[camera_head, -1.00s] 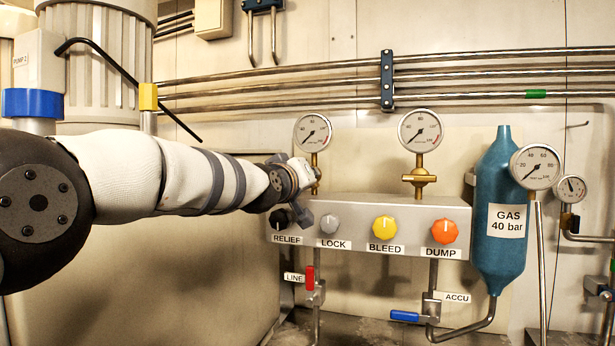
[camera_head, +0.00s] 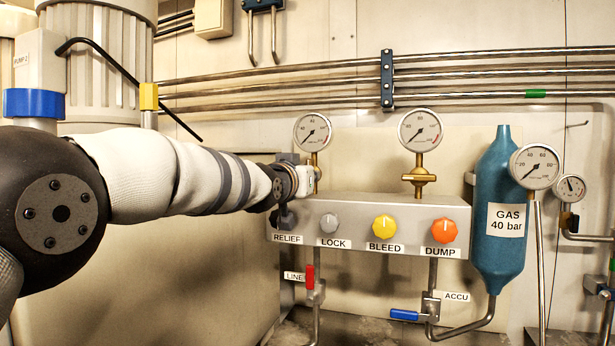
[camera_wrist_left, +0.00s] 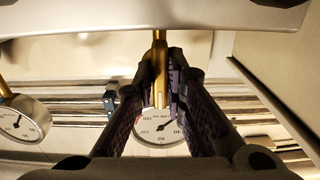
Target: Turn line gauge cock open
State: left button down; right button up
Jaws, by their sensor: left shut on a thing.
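The line gauge (camera_head: 312,131), a round white dial, stands on a brass stem at the left end of the grey panel. My left gripper (camera_head: 310,178) is at this stem, just below the dial, and hides the cock in the head view. In the left wrist view the gauge (camera_wrist_left: 158,128) appears inverted behind the dark fingers. There my left gripper (camera_wrist_left: 162,80) is shut on the brass gauge cock (camera_wrist_left: 158,82), with one finger on each side. The exact angle of the cock's handle is hard to tell. My right gripper is not in view.
A second gauge (camera_head: 420,131) with a brass cock (camera_head: 418,179) stands to the right on the panel (camera_head: 375,208). Several knobs line the panel front. A red line lever (camera_head: 310,277) hangs below. Pipes run along the wall behind.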

pick_arm(q)
jog(key=shift+r, duration=0.1)
jog(key=c, duration=1.6)
grip_release()
jog(key=shift+c, duration=0.2)
jog(key=v, duration=1.2)
